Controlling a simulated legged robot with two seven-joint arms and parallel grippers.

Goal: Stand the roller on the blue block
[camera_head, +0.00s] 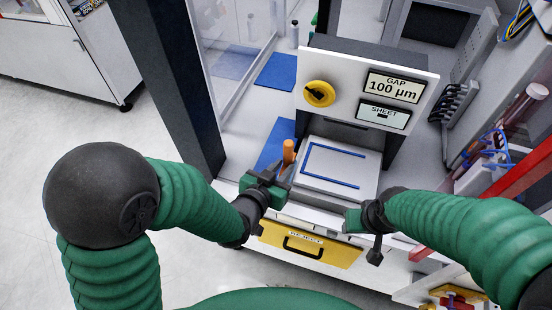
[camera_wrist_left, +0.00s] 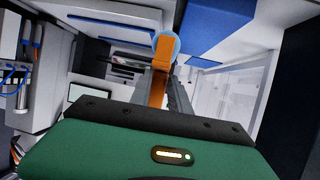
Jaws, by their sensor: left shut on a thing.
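My left gripper (camera_head: 281,172) is shut on the roller, whose orange part (camera_head: 288,151) stands up from the jaws. In the left wrist view the roller (camera_wrist_left: 158,72) shows between the fingers with a pale blue-grey round end. A blue flat-looking piece (camera_head: 270,153) lies just behind and left of the roller, partly hidden by the gripper. Another blue piece (camera_head: 276,71) lies farther back; I cannot tell from its top how thick either is. A large blue surface (camera_wrist_left: 222,28) also shows in the left wrist view. My right gripper (camera_head: 362,232) is by the drawer front; its jaws are unclear.
A white plate with blue strips (camera_head: 335,178) lies right of the roller, below the gap panel (camera_head: 360,88) with its yellow knob (camera_head: 319,94). A yellow reject drawer (camera_head: 310,246) is in front. A clear pane and dark post (camera_head: 180,80) stand left. Grey cylinders stand at the back.

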